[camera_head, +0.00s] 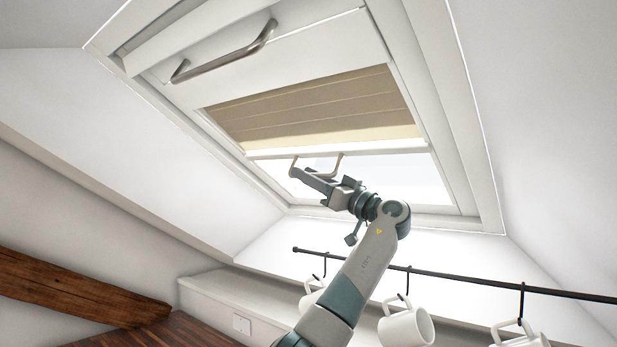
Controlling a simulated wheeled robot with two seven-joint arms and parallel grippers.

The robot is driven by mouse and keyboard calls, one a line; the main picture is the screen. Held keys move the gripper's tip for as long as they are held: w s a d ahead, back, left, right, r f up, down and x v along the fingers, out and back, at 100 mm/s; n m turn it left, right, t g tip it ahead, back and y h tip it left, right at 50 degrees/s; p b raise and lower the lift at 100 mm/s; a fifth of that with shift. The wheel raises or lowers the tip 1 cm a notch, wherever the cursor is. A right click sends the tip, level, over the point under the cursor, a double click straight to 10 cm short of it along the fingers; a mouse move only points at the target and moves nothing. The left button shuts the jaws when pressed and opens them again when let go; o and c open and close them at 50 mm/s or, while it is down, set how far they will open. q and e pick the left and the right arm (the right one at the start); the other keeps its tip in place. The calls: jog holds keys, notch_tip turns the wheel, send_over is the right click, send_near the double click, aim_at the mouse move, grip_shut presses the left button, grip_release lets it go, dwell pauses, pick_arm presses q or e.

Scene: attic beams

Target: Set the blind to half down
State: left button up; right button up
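The beige pleated blind (318,108) hangs in the sloping roof window. It covers the upper part of the glass, and its white bottom rail (345,143) sits near mid-height, with bright bare glass (410,175) below. A thin metal pull handle (340,160) hangs from the rail. My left gripper (312,176) is at this handle, its fingers overlapping the lower bar of the handle. The fingers are small and partly merged with the handle, so I cannot tell whether they are closed on it. My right gripper is out of view.
A grey bar handle (225,52) is fixed to the upper window sash. Below the window, a dark rail (450,275) carries white mugs (405,326) on hooks, close beside my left arm. A wooden beam (75,290) lies at lower left.

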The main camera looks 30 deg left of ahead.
pick_arm(q)
jog(key=shift+d+f, duration=0.1)
jog(key=shift+f, duration=0.05)
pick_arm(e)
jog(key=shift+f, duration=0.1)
